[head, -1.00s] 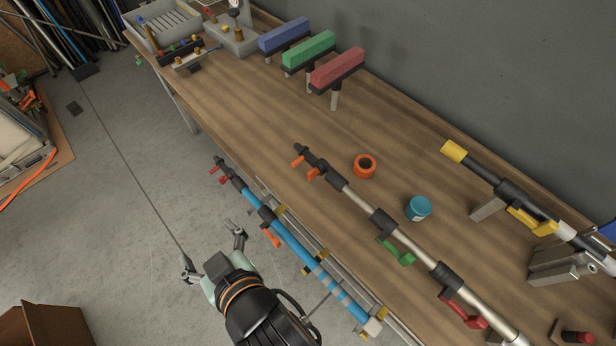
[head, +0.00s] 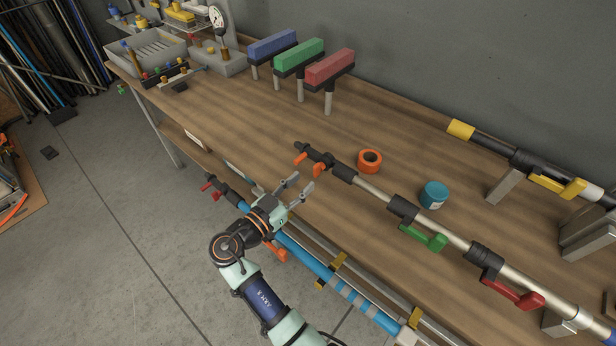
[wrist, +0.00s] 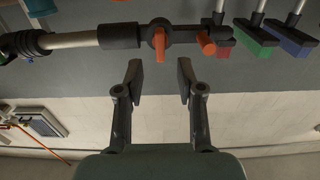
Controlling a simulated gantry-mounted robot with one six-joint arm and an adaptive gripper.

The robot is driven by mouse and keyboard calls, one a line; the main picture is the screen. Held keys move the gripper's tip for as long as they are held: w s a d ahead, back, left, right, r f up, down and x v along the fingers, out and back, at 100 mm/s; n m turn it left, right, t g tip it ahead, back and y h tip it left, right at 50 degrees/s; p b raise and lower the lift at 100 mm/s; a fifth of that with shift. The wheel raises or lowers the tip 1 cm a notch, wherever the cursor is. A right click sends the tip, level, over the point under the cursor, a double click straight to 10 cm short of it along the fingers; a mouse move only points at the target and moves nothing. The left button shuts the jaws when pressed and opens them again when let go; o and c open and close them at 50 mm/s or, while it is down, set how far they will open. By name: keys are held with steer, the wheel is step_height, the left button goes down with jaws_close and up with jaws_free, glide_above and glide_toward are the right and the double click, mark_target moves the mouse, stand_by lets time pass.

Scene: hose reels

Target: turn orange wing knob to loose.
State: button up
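A silver pole (head: 373,188) with black fittings lies along the bench. Two orange pieces sit on the black fitting at its far left end: an end one (head: 300,158) and a wing-shaped one (head: 319,170). I cannot tell for certain which is the task's knob. In the wrist view, the winged orange piece (wrist: 159,42) lies ahead of the gap between my fingers, and the other orange piece (wrist: 207,42) lies to its right. My gripper (head: 301,184) is open and empty, close to these pieces but apart from them. The fingers also show in the wrist view (wrist: 159,78).
A blue pole (head: 300,255) with an orange lever (head: 275,252) runs along the bench front beneath my arm. Green (head: 424,237) and red (head: 515,292) levers sit further along the silver pole. An orange tape roll (head: 370,160) and teal tin (head: 434,195) stand behind.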

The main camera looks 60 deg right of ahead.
mark_target(314, 172)
steer(key=x, duration=0.5)
jaws_close()
